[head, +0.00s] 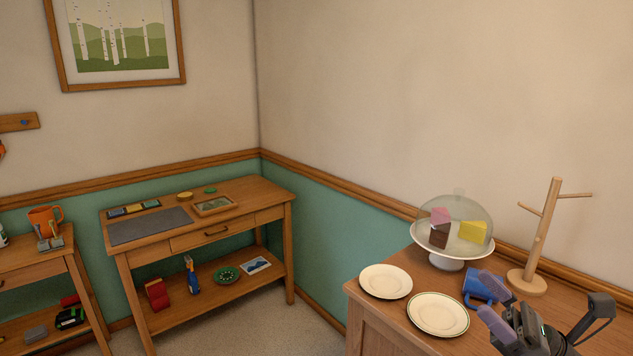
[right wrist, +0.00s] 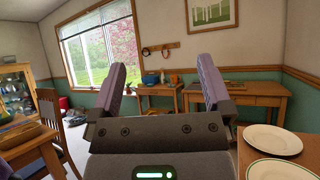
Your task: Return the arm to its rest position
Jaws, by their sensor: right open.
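My right gripper (head: 497,305) is at the lower right of the head view, above the front right part of the wooden cabinet top. Its two purple-grey fingers are apart with nothing between them. It also shows in the right wrist view (right wrist: 165,92), with open air between the fingers. A blue mug (head: 478,287) is just behind the fingers in the head view and is partly hidden by them. I cannot tell whether they touch. My left gripper is not in view.
On the cabinet (head: 372,314) are two white plates (head: 386,281) (head: 438,315), a domed cake stand (head: 446,262) with cake pieces, and a wooden mug tree (head: 540,240). A wooden console table (head: 209,240) stands against the far wall. Carpet between them is clear.

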